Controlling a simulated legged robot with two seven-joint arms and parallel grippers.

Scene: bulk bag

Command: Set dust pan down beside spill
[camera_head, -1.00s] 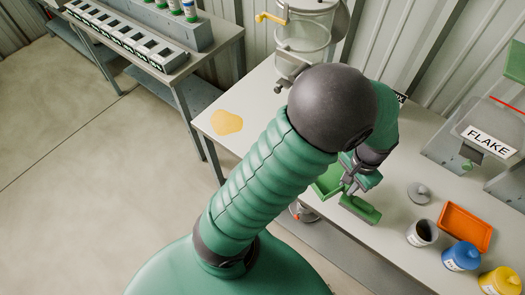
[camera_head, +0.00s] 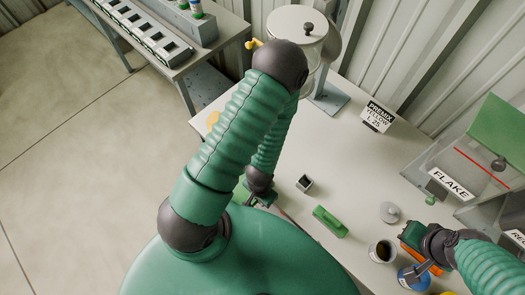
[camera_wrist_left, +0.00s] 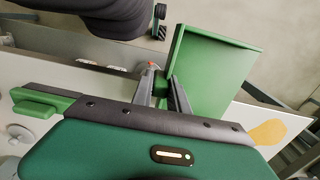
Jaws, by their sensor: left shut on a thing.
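The green dust pan (camera_wrist_left: 212,72) is held by its handle in my left gripper (camera_wrist_left: 160,92), with its broad face tilted beyond the fingers. In the head view my left arm hides most of the pan; a bit of green (camera_head: 240,188) shows beside the left gripper (camera_head: 262,198) near the table's front edge. The yellow spill (camera_wrist_left: 268,133) lies flat on the table, apart from the pan. Only its edge (camera_head: 212,119) shows past my arm in the head view.
A green block-like brush (camera_head: 330,222) lies on the table (camera_head: 345,150) right of my left gripper. A small square container (camera_head: 305,183), grey lid (camera_head: 390,212), dark-filled cup (camera_head: 382,250) and blue jar (camera_head: 413,277) stand nearby. A lidded drum (camera_head: 298,32) stands behind. The middle table is clear.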

